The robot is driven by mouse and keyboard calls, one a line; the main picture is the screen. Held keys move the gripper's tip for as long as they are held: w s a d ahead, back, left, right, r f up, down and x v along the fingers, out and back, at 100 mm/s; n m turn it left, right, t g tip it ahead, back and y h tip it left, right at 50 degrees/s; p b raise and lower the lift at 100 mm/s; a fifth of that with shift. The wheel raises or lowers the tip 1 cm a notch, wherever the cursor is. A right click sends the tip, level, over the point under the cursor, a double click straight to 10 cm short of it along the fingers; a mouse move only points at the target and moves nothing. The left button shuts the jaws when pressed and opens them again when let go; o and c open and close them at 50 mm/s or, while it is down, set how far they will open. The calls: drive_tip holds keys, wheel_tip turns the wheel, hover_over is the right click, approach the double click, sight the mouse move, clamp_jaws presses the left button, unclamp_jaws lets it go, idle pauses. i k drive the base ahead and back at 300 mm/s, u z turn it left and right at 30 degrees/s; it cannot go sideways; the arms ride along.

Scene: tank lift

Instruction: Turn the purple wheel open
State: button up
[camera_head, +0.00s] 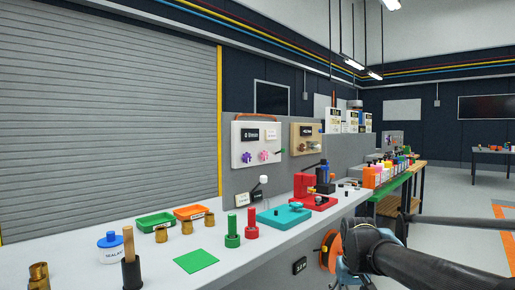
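A small purple wheel (247,157) is on the front of a white panel (239,134) that stands at the back of the bench. A black arm link of mine (425,272) crosses the lower right, well apart from the panel. My gripper's fingers cannot be made out in this view.
The grey bench (120,245) holds a green mat (196,261), green and red posts, a teal fixture (284,215), a red press (309,192) and trays. A beige panel (305,131) stands right of the white one. Coloured bottles line the farther bench. Open floor lies at right.

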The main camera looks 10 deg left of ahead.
sight(246, 157)
drive_tip(key=z, duration=0.35)
drive_tip(key=k, duration=1.35)
drive_tip(key=u, duration=0.35)
drive_tip(key=i, duration=1)
